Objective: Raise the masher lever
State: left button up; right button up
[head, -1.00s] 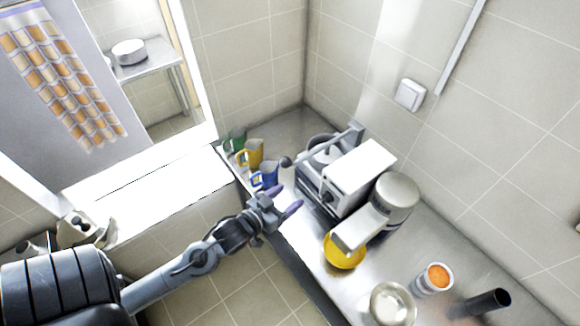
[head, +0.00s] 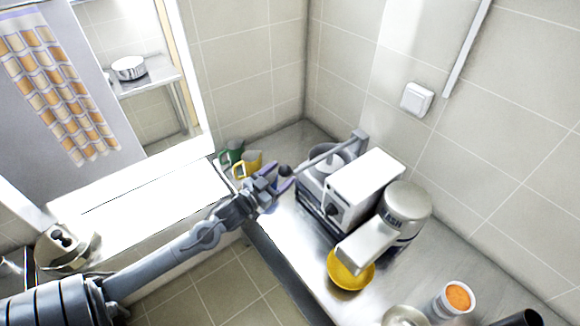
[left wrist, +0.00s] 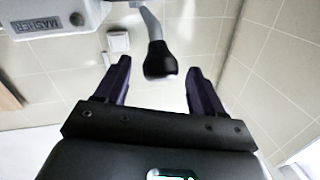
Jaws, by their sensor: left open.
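The masher (head: 365,180) is a white, boxy machine on the steel counter, and its MASHER label shows in the left wrist view (left wrist: 62,25). Its grey lever (head: 325,154) reaches from the far end of the machine toward my left gripper and ends in a black knob (head: 285,170). My left gripper (head: 280,177) is open at the knob. In the left wrist view the knob (left wrist: 160,62) appears between the two spread fingers (left wrist: 158,68), with gaps on both sides. Whether it lies at fingertip depth is hard to tell. My right gripper is not in view.
A rounded machine (head: 405,205) with a yellow bowl (head: 350,270) stands beside the masher. Green (head: 232,150) and yellow (head: 248,163) mugs stand behind my gripper. An orange-filled cup (head: 455,300) is at the lower right. The counter's front edge borders open floor.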

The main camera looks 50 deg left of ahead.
aim_at(290, 167)
pick_arm(q)
jog(key=shift+w+a, duration=0.2)
jog(key=shift+w, duration=1.05)
jog(key=shift+w+a, duration=0.2)
jog(key=shift+w, duration=1.05)
jog(key=shift+c, duration=0.2)
grip_shut()
